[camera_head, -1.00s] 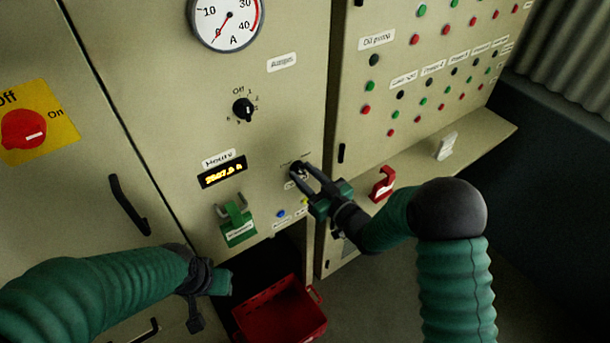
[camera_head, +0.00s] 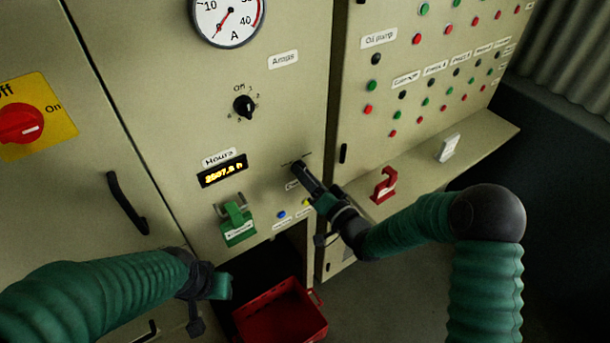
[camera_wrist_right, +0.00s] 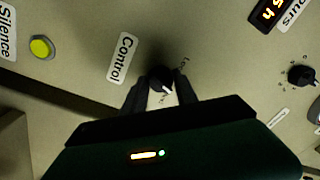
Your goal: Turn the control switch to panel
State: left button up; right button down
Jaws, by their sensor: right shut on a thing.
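The control switch is a small black knob (camera_wrist_right: 160,79) on the beige panel, with a white pointer mark and a "Control" label (camera_wrist_right: 122,58) beside it in the right wrist view. My right gripper (camera_head: 300,170) is shut on this knob; its fingers (camera_wrist_right: 157,92) lie on both sides of it in the wrist view. In the head view the gripper mostly hides the knob. The small position words around it are too blurred to read. My left gripper (camera_head: 207,292) hangs at the lower left, away from the switch; its jaw state is unclear.
A black selector knob (camera_head: 244,106) and the hours display (camera_head: 222,172) are up and left of the switch. A green holder (camera_head: 237,222), a blue button (camera_head: 281,215) and a yellow button (camera_wrist_right: 41,47) are near. A sloping ledge carries a red bracket (camera_head: 384,185). A red crate (camera_head: 270,322) lies below.

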jog(key=m, duration=0.6)
jog(key=shift+w+d+r+t+h, duration=0.1)
jog(key=shift+r+t+h, duration=0.05)
jog(key=shift+t+h, duration=0.2)
dwell(0.3)
jog(key=c, duration=1.3)
grip_release()
jog(key=shift+c, duration=0.2)
jog(key=o, duration=0.4)
jog(key=shift+w+f, duration=0.1)
jog(key=shift+f, duration=0.1)
